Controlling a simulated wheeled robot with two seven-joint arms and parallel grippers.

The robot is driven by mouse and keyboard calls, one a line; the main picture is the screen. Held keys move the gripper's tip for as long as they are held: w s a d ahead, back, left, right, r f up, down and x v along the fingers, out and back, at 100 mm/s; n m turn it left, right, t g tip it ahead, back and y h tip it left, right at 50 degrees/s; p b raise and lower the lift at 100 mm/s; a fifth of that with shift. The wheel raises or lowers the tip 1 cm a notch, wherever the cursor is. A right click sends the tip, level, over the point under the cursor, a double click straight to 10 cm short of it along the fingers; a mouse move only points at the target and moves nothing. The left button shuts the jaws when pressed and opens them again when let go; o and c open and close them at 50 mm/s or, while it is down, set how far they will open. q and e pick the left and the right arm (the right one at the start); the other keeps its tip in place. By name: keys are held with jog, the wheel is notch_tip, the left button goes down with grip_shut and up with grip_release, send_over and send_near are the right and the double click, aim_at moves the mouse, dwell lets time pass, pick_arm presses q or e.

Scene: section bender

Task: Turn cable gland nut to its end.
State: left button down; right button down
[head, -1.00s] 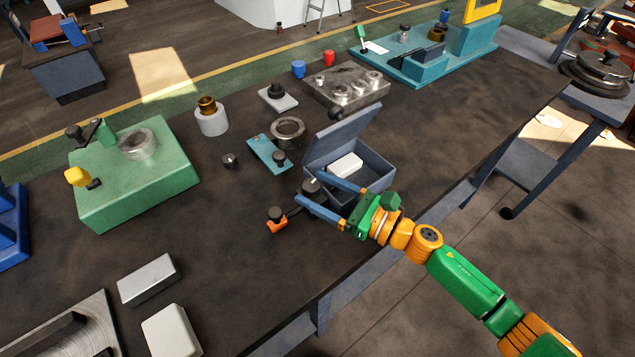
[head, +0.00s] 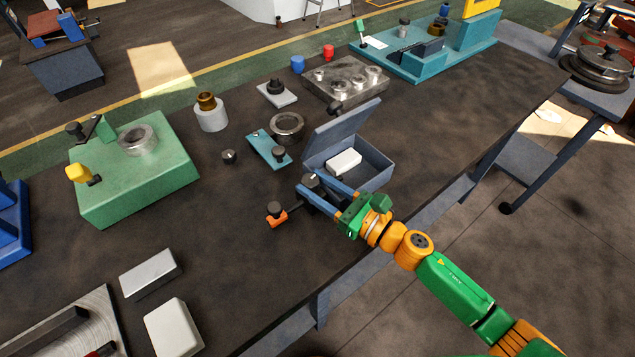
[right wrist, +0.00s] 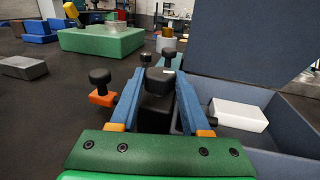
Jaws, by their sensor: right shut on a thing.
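A dark, blocky nut (right wrist: 161,80) on a black body stands at the near edge of the workbench, beside the open grey box; I take it for the cable gland nut. It also shows as a small dark head (head: 311,180) in the head view. My right gripper (head: 307,184) reaches in from the lower right, with its two blue fingers shut on the dark nut, one on each side. In the right wrist view the fingers (right wrist: 160,90) flank it. The lower part of the black body is mostly hidden between the fingers. My left gripper is not in view.
The open grey box (head: 374,178) with a white block (head: 343,161) stands close to the right finger. An orange piece with a black knob (head: 276,217) lies close on the left. A blue plate (head: 262,147) and metal ring (head: 287,125) lie behind.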

jog(key=m+t+h, duration=0.1)
jog(key=h, duration=0.1)
jog(key=m+t+h, duration=0.1)
jog(key=m+t, duration=0.1)
jog(key=shift+s+a+h, duration=0.2)
jog(key=shift+h, duration=0.2)
jog(key=shift+a+m+t+h+b, duration=0.1)
jog(key=shift+m+t+h+b, duration=0.15)
jog(key=shift+m+t+h, duration=0.55)
jog(key=shift+a+m+t+h+b, duration=0.15)
jog(key=shift+m+t+h, duration=0.25)
jog(key=shift+m+h, duration=0.8)
jog(key=shift+h, duration=0.4)
jog(key=shift+d, duration=0.1)
jog(key=shift+c, duration=1.8)
grip_release()
jog(key=b+v, duration=0.1)
jog(key=v, duration=0.6)
jog(key=shift+s, duration=0.15)
